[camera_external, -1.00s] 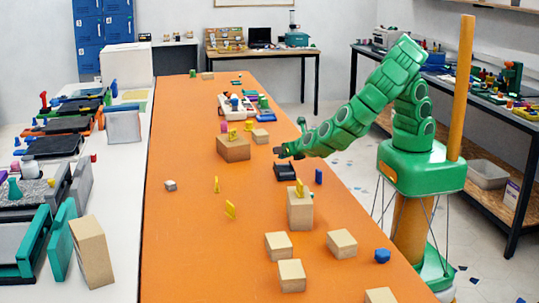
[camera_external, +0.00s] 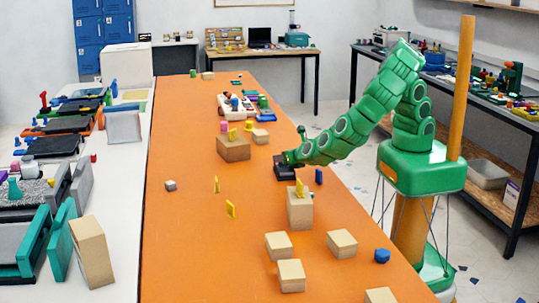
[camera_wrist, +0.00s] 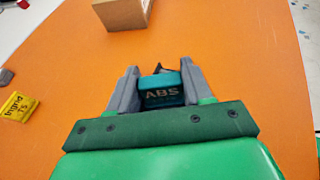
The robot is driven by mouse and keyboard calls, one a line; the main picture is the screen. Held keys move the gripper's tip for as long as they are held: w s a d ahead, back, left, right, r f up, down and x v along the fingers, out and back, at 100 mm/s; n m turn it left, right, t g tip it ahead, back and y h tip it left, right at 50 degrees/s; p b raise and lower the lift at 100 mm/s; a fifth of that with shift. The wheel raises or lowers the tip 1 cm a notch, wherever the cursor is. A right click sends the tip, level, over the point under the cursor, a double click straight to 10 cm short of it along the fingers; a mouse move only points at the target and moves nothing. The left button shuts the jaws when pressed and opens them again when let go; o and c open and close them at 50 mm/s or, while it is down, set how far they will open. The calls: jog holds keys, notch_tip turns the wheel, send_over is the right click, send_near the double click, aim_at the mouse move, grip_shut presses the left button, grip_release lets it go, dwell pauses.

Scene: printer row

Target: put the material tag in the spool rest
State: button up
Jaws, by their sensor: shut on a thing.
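The material tag (camera_wrist: 162,93) is a small teal block with "ABS" on its face. It sits between the two grey fingers of my gripper (camera_wrist: 158,78) in the wrist view, and the gripper is shut on it. In the external view my gripper (camera_external: 288,158) is low over the table, right at a dark box-like holder, which looks like the spool rest (camera_external: 286,174). The tag cannot be made out there. A small dark edge shows just beyond the tag in the wrist view. I cannot tell whether the tag touches the rest or is inside it.
A wooden block (camera_external: 233,150) with small items on top stands behind and left of my gripper. Another wooden block (camera_external: 300,212) with a yellow tag stands in front. A blue piece (camera_external: 319,176) is close on the right.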

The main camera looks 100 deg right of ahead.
jog(key=o, duration=1)
jog(key=shift+r, duration=0.45)
jog(key=shift+a+r, duration=0.25)
jog(key=v, duration=1.1)
jog(key=shift+s+a, duration=0.15)
jog(key=shift+a, duration=0.05)
